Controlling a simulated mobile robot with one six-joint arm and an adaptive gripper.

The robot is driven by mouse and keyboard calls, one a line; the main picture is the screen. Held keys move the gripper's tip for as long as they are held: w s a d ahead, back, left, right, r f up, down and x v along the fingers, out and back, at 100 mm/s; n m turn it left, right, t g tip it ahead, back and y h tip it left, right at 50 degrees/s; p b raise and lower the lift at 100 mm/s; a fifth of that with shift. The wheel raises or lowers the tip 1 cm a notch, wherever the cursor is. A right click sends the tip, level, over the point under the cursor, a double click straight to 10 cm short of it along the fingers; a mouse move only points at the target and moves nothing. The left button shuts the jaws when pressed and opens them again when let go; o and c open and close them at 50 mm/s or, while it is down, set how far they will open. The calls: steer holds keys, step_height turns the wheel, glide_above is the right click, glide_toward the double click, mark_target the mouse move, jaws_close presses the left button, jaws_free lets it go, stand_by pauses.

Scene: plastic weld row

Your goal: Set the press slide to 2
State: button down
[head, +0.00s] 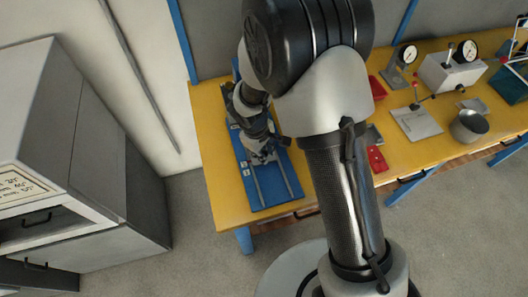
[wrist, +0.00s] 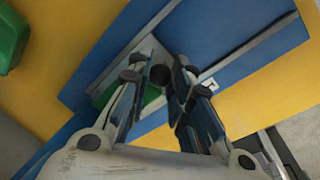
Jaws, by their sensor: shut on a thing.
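The press slide is a blue base plate (head: 256,190) with two pale rails, lying on the left end of the yellow bench. It also fills much of the wrist view (wrist: 225,35). My gripper (head: 264,153) is low over the plate, near its middle. In the wrist view, my gripper (wrist: 162,72) has its fingers closed around a small dark round knob (wrist: 160,76), above a grey carriage plate. A small white label (wrist: 208,85) lies just right of the fingers; its mark is too small to read. The fingers and arm hide part of the rails.
A green object (wrist: 8,38) sits on the yellow surface in the wrist view. Right of my arm the bench (head: 425,160) carries dial gauges (head: 407,56), red trays (head: 376,158) and a metal pot (head: 469,126). A grey cabinet (head: 100,170) stands at left.

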steer(key=c, duration=1.7)
jaws_free()
steer(key=shift+w+a+r, duration=0.1)
steer(key=shift+w, duration=0.2)
steer(key=shift+o, duration=1.4)
steer(key=shift+s, duration=0.1)
step_height(320, 180, up, 12)
steer(key=s+a, duration=0.1)
steer(key=shift+s+a, duration=0.2)
steer(key=shift+s, duration=0.2)
steer(key=s+d+r+m+t+y, duration=0.1)
steer(key=s+d+r+m, duration=0.3)
steer(key=r, duration=0.3)
steer(key=s+d+r+m, duration=0.1)
steer(key=s+d+r, duration=0.3)
steer(key=d+r, duration=0.2)
steer(key=s+d+r+m+t, duration=0.1)
steer(key=s+d+r+m, duration=0.1)
steer(key=s, duration=0.4)
steer(key=s+d+r+m+t, duration=0.1)
steer(key=s+d+m, duration=0.2)
steer(key=s, duration=0.3)
steer(key=shift+s+r+y, duration=0.15)
steer(key=shift+r+y, duration=0.15)
steer(key=shift+r, duration=0.05)
